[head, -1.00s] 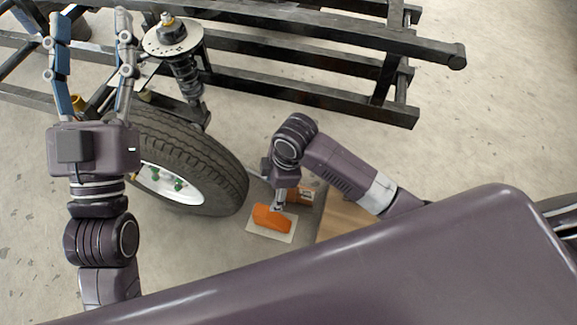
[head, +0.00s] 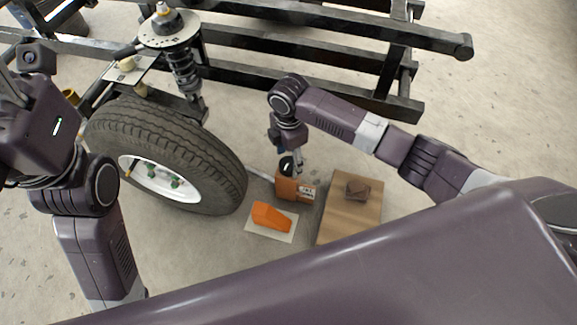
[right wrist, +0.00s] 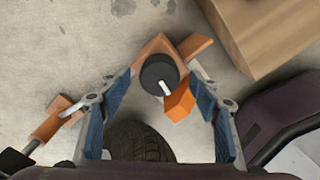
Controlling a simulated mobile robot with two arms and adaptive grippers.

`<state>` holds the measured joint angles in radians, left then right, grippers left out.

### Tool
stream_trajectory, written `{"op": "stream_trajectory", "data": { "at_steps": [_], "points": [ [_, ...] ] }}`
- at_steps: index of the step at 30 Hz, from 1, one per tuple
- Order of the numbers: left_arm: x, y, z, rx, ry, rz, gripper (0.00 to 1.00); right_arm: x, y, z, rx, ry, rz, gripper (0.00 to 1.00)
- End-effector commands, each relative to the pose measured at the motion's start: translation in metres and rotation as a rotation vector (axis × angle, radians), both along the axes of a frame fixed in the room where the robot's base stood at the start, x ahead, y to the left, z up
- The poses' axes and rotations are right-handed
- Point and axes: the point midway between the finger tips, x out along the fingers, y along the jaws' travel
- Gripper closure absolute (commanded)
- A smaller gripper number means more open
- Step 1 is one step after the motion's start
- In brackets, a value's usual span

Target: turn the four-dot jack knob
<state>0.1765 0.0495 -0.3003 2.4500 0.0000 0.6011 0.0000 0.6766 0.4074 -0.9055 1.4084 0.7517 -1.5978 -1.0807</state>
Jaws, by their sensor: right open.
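The orange jack (head: 290,187) stands on the floor right of the tire, with a light label on its side. Its round black knob (right wrist: 158,72) has a white pointer line; I cannot make out any dots. My right gripper (head: 290,155) is above the jack in the head view. In the right wrist view my right gripper (right wrist: 161,84) is open, its blue-padded fingers on either side of the knob with gaps between. My left gripper (head: 12,88) is at the left edge of the head view, its fingers mostly cut off.
An orange wedge (head: 270,216) lies on a pale plate (head: 284,236) in front of the jack. A cardboard box (head: 345,215) with a small brown item (head: 357,188) stands right. The tire (head: 215,165), spring strut (head: 184,72) and black frame (head: 330,90) are behind and left.

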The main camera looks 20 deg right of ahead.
Motion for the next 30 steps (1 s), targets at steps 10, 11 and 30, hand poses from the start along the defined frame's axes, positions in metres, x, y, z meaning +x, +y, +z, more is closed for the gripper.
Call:
{"op": "stream_trajectory", "data": {
  "at_steps": [10, 11, 30],
  "points": [
    [-0.011, -0.002, 0.007, 0.005, -0.055, 0.003, 0.48, 0.0, 0.0, -0.028, 0.001, 0.0, -0.001, 0.43],
    [-0.011, -0.002, 0.007, 0.005, -0.056, 0.004, 0.48, 0.0, 0.0, -0.028, 0.001, -0.001, -0.001, 0.43],
    [-0.011, -0.002, 0.008, 0.007, -0.057, 0.003, 0.48, 0.0, 0.0, -0.028, 0.001, -0.001, -0.001, 0.83]
  ]
}}
